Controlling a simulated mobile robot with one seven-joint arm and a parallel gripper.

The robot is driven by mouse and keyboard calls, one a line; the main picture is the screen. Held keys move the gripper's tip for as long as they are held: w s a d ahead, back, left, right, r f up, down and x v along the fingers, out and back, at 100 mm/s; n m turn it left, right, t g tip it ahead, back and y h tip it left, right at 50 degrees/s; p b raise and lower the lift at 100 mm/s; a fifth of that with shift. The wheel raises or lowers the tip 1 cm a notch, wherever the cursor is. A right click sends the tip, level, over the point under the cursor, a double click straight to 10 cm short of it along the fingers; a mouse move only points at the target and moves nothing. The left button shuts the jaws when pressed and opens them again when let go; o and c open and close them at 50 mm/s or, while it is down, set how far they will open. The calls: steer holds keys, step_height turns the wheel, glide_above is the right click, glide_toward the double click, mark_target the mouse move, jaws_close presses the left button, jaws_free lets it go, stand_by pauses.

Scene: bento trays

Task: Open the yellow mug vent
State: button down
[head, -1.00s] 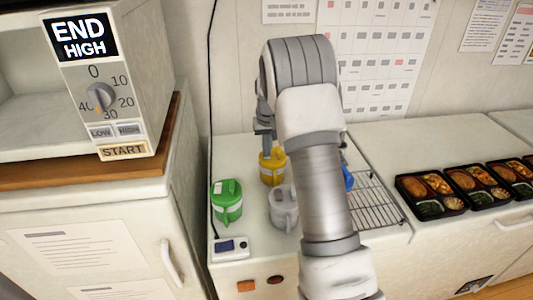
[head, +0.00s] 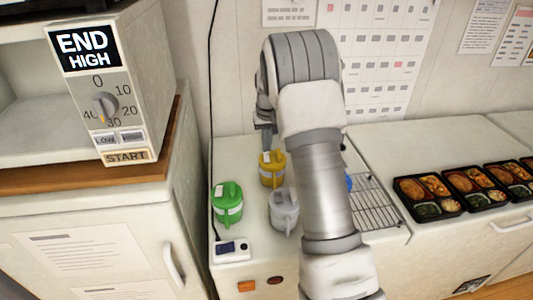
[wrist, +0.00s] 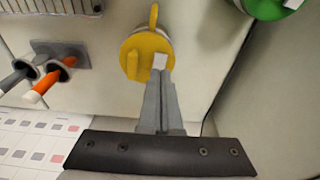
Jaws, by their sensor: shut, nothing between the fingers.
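The yellow mug (head: 272,175) stands on the white counter behind the grey mug, with its lid on. A small white tab, seemingly the vent (wrist: 160,61), lies on the yellow lid (wrist: 142,47). My gripper (wrist: 161,78) is shut and empty, its fingertips right at the tab in the wrist view. Whether they touch it I cannot tell. In the head view my gripper (head: 266,146) is just above the mug and small. The tab's hinge and exact position are unclear.
A green mug (head: 228,205) and a grey mug (head: 284,212) stand nearby. A blue item (head: 349,183) is mostly hidden by my arm, beside a wire rack (head: 375,200). Bento trays (head: 428,207) are at right. Utensils (wrist: 48,82) stand in holders near the yellow mug.

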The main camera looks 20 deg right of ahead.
mark_target(267, 160)
step_height(267, 160, up, 4)
steer(key=shift+f+p, duration=0.1)
steer(key=shift+p, duration=1)
